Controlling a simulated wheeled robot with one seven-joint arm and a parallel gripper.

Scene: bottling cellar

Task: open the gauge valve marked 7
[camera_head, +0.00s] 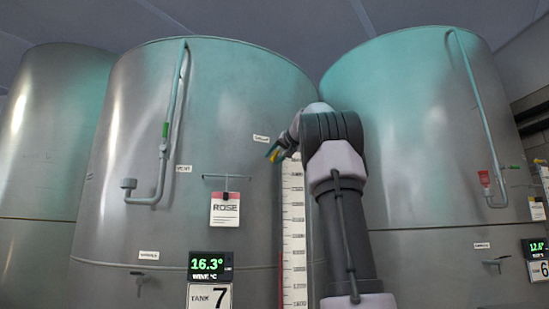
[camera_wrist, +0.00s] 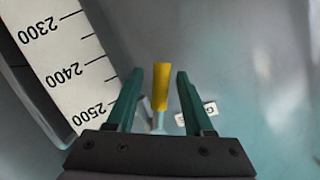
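The gauge valve's yellow lever (camera_wrist: 161,88) stands between the two green fingers of my gripper (camera_wrist: 159,76) in the wrist view. A gap shows on both sides of it, so my gripper is open around the lever and not clamped on it. In the head view my gripper (camera_head: 276,153) is at the right side of the tank marked 7 (camera_head: 240,110), with a bit of yellow at its tip. A small label (camera_head: 261,138) is just above it; part of a label starting with G (camera_wrist: 196,112) shows in the wrist view. The valve body is mostly hidden.
A white level scale (camera_head: 294,235) runs down the tank below my gripper; it is close by on the left in the wrist view (camera_wrist: 68,60). The tank 7 plate (camera_head: 209,297), a hanging ROSE card (camera_head: 225,210) and a bent pipe (camera_head: 163,160) are to the left. Tank 6 (camera_head: 420,130) is right.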

